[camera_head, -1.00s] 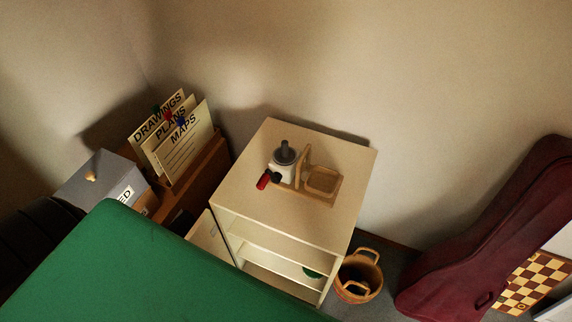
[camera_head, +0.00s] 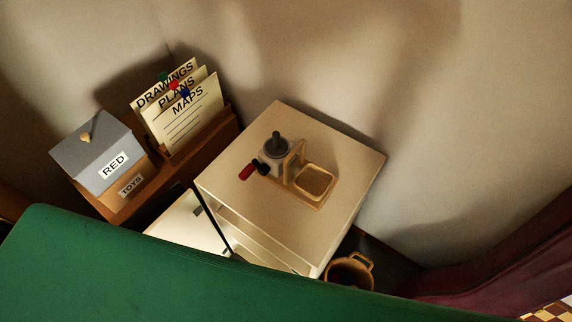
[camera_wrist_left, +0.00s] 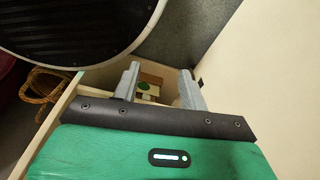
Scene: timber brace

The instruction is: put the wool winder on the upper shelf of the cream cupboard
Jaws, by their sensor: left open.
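The wool winder (camera_head: 275,145) stands on the flat top of the cream cupboard (camera_head: 345,170). It has a dark grey spindle on a pale body, a red-handled crank at its left, and a wooden base with a tray-like frame at its right. The cupboard's door (camera_head: 188,224) stands open at the left. Its shelves are mostly hidden in the head view. My left gripper (camera_wrist_left: 159,87) shows only in the wrist view, open and empty, its fingers before a cream-edged space that looks like the cupboard's inside. My right gripper is not in view.
A small green object (camera_wrist_left: 143,87) shows between the fingers. A wicker basket (camera_head: 350,270) stands right of the cupboard.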

